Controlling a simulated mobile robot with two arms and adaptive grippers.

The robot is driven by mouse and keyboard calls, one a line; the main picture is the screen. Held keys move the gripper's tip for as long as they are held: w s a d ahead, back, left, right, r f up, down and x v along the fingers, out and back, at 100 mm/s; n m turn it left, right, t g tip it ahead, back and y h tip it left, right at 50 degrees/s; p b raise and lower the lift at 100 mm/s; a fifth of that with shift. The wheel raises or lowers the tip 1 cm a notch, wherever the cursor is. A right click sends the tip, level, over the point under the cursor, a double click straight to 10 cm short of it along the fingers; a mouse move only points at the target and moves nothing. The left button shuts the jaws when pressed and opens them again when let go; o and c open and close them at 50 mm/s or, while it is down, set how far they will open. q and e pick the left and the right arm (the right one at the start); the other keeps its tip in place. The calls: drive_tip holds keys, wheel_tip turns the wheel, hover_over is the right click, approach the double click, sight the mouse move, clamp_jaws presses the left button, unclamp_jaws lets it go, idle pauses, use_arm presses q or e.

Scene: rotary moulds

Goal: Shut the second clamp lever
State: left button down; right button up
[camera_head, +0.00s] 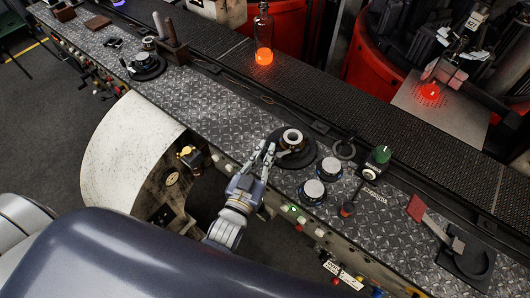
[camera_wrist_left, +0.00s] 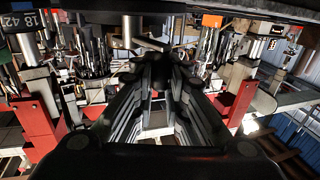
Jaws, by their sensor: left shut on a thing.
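A round mould (camera_head: 291,138) with a pale metal ring on a dark disc sits at the front edge of the patterned metal bench. My left gripper (camera_head: 267,152) is at the left side of this disc, its fingers closed towards the mould. In the left wrist view the fingertips (camera_wrist_left: 160,68) come together around a small dark part, which looks like a clamp lever; its shape is mostly hidden by the fingers. A second similar mould (camera_head: 146,66) stands farther left on the bench. Its levers are too small to make out. My right gripper is not in view.
Two round pale-topped pieces (camera_head: 321,179) stand right of the mould. A green-topped device (camera_head: 377,160) and a red-handled tool (camera_head: 418,209) lie farther right. A bottle with a glowing orange base (camera_head: 264,50) stands on the dark conveyor (camera_head: 310,85) behind.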

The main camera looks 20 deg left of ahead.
use_arm(q)
drive_tip(key=shift+a, duration=0.1)
drive_tip(key=c, duration=1.6)
unclamp_jaws()
drive_tip(key=shift+s, duration=0.1)
drive_tip(key=s+a, duration=0.1)
drive_tip(key=s, duration=1.1)
